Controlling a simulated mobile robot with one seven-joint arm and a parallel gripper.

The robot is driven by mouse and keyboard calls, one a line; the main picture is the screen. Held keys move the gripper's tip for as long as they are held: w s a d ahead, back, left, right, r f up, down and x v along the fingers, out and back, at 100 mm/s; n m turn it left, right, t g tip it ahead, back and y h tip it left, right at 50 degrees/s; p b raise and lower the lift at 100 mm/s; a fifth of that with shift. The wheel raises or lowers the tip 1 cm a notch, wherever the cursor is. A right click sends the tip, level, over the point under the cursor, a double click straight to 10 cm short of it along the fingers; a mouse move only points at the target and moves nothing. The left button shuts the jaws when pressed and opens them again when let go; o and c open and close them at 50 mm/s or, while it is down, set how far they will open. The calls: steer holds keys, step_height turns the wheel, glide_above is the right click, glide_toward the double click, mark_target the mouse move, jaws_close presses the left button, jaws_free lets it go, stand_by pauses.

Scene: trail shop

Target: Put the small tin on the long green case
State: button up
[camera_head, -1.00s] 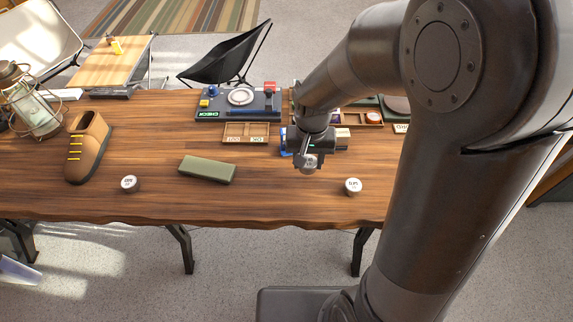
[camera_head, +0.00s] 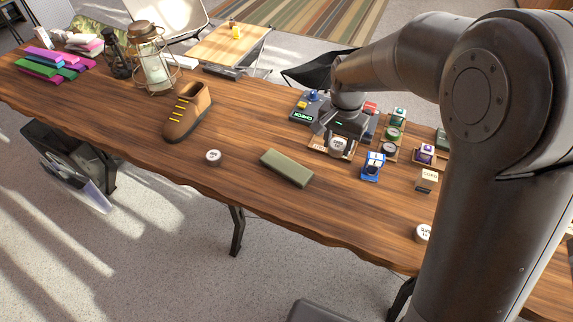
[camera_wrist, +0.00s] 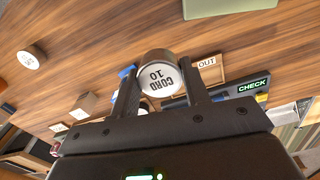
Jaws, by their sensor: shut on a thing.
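My gripper (camera_head: 338,138) is shut on a small round tin (camera_head: 337,148) with a dark side and a white lid. In the wrist view the tin (camera_wrist: 158,78) reads "CORD 10" and sits between both fingers. It is held above the table, near the front of the wooden tray. The long green case (camera_head: 287,168) lies flat on the table, to the left of and nearer than my gripper. Its top looks bare. Part of the case (camera_wrist: 230,8) shows at the top edge of the wrist view.
Another white-lidded tin (camera_head: 213,157) stands left of the case, and one (camera_head: 422,233) at the right front edge. A brown shoe (camera_head: 187,112) and a lantern (camera_head: 152,65) stand further left. A blue object (camera_head: 373,167) is right of the gripper. Table around the case is clear.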

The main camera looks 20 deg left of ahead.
glide_above(286, 165)
step_height(286, 165, down, 7)
steer(key=shift+f, duration=1.95)
steer(key=shift+f, duration=0.1)
steer(key=o, duration=1)
